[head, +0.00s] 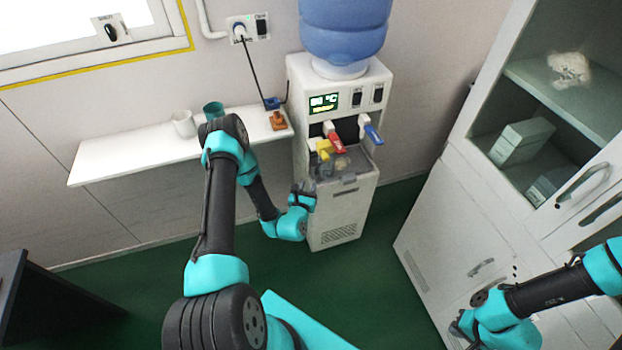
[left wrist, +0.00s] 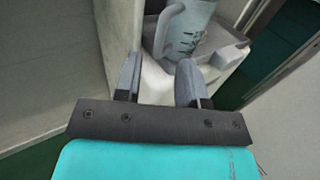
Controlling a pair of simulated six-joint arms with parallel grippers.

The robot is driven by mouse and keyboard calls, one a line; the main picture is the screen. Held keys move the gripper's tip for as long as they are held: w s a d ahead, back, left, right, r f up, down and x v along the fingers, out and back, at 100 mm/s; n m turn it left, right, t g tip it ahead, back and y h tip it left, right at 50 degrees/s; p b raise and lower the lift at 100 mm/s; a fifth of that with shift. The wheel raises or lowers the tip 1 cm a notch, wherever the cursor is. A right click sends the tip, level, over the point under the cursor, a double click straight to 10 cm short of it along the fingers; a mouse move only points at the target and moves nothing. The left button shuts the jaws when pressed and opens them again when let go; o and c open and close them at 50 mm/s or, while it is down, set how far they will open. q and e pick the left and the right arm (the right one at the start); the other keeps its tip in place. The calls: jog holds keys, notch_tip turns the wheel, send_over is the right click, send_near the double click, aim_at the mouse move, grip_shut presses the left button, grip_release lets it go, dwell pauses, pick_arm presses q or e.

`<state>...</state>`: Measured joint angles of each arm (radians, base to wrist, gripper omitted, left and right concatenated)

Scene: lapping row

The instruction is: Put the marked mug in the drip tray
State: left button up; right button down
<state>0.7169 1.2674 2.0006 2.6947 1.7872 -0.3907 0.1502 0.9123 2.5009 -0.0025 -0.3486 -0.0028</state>
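A pale grey-blue mug with dark marks on its side (left wrist: 190,32) stands upright at the grey drip tray (head: 347,183) of the water dispenser. Its handle points left in the left wrist view, towards my gripper. The mug's base is partly hidden there, and the mug is hard to make out in the head view. My left gripper (head: 311,190) is just in front of the tray. In the left wrist view its fingers (left wrist: 159,75) are apart with nothing between them, short of the handle. My right gripper (head: 460,328) is low by the cabinet; its fingers are unclear.
The dispenser (head: 340,215) has yellow, red and blue taps above the tray. A wall shelf (head: 120,157) on the left holds a white mug (head: 184,124), a teal mug (head: 213,110) and a small brown object (head: 278,121). A cabinet (head: 450,230) stands at right.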

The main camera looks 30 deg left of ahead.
pick_arm(q)
jog(key=v, duration=0.5)
jog(key=shift+s+d, duration=0.1)
jog(key=shift+s, duration=0.1)
